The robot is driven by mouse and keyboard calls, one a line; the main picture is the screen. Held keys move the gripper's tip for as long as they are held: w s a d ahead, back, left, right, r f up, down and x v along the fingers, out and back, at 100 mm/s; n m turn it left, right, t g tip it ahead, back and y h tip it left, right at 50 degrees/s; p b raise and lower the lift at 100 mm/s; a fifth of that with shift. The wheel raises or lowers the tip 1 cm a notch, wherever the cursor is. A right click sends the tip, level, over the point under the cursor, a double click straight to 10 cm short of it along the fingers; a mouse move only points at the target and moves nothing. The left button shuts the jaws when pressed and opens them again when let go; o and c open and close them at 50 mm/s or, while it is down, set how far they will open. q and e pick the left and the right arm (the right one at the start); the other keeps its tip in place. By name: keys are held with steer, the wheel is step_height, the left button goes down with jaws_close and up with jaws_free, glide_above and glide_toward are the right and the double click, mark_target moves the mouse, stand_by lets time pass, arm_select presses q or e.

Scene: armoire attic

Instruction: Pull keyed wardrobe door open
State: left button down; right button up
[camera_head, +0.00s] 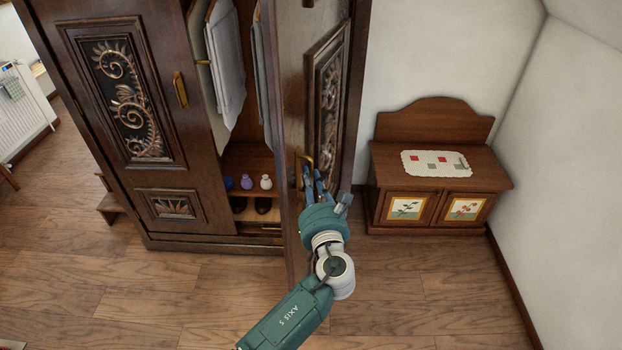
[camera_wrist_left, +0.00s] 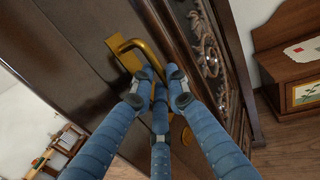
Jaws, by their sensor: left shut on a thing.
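The wardrobe (camera_head: 215,150) is dark carved wood. Its right door (camera_head: 290,120) stands wide open, swung out toward me, so the inside shows. My left gripper (camera_head: 314,180) is at the door's brass handle (camera_head: 303,160). In the left wrist view the blue fingers of the gripper (camera_wrist_left: 158,85) are closed on the lower part of the brass handle (camera_wrist_left: 132,45). A round brass piece (camera_wrist_left: 187,135) shows on the door below the handle; I cannot tell whether it is the key. The left door (camera_head: 120,110) is shut. My right gripper is not in view.
Hanging clothes (camera_head: 226,60), small vases (camera_head: 247,182) and dark shoes (camera_head: 262,205) are inside the wardrobe. A low wooden cabinet (camera_head: 440,165) with a cloth on top stands right of the open door. The wooden floor (camera_head: 180,290) in front is clear.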

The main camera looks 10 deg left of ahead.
arm_select(q)
steer(key=shift+w+d+r, duration=0.15)
steer(key=shift+d+r, duration=0.05)
steer(key=shift+r, duration=0.35)
steer(key=c, duration=1.9)
jaws_free()
steer(key=shift+c, duration=0.2)
steer(key=shift+o, duration=1.3)
steer(key=shift+w+f, duration=0.15)
steer(key=shift+w, duration=0.05)
steer(key=v, duration=1.1)
steer(key=shift+s+d+f, duration=0.25)
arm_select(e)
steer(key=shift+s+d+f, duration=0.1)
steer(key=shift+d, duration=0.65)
